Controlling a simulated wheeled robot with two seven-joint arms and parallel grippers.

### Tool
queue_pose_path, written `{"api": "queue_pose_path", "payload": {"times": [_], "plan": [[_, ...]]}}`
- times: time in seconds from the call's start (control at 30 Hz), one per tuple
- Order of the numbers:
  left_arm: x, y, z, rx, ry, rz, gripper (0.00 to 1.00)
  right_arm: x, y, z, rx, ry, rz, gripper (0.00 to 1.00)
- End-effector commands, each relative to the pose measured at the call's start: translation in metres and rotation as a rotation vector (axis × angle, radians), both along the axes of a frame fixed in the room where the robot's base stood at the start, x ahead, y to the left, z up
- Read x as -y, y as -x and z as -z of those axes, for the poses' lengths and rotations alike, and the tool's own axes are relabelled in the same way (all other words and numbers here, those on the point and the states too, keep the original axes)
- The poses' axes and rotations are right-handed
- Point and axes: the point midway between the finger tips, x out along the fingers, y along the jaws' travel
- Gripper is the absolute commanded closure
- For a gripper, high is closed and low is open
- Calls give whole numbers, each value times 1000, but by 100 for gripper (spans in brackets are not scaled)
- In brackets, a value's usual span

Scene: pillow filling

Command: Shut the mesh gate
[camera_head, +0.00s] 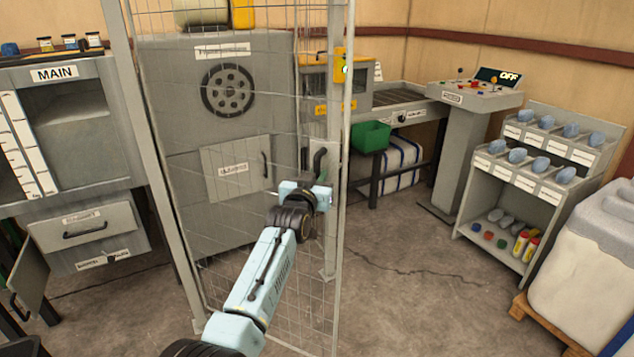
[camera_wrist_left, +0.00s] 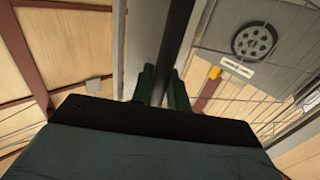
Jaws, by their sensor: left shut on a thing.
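The mesh gate (camera_head: 222,262) stands upright in front of a grey cabinet, and its wire mesh can be seen through. Its right edge stands in front of a grey post (camera_head: 329,262) with its foot on the floor; I cannot tell how wide any gap is. A dark upright handle (camera_head: 319,160) is at that edge. My left gripper (camera_head: 318,188) is at the handle, its fingers partly hidden. In the left wrist view, its green fingers (camera_wrist_left: 164,88) are shut on the dark handle bar (camera_wrist_left: 176,40). My right gripper is not in view.
Behind the mesh is the grey cabinet (camera_head: 160,110) with a round vent. The MAIN unit (camera_head: 88,68) is at left; a shelf rack (camera_head: 505,195) is at right. Floor right of the gate is clear.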

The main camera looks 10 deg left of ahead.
Motion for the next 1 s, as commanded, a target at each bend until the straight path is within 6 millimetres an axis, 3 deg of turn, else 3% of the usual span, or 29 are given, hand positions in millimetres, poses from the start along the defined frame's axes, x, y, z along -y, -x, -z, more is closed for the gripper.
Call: {"api": "queue_pose_path", "payload": {"times": [0.2,0.23,0.37,0.73,1.0], "plan": [[2,0,1,-4,-2,2,100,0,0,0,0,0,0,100],[1,0,1,-4,-2,2,81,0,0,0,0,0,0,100],[1,0,1,-3,-1,2,65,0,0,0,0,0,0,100],[-1,3,1,-1,0,0,65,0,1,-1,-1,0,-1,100],[-4,31,0,-2,0,0,65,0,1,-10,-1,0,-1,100]]}}
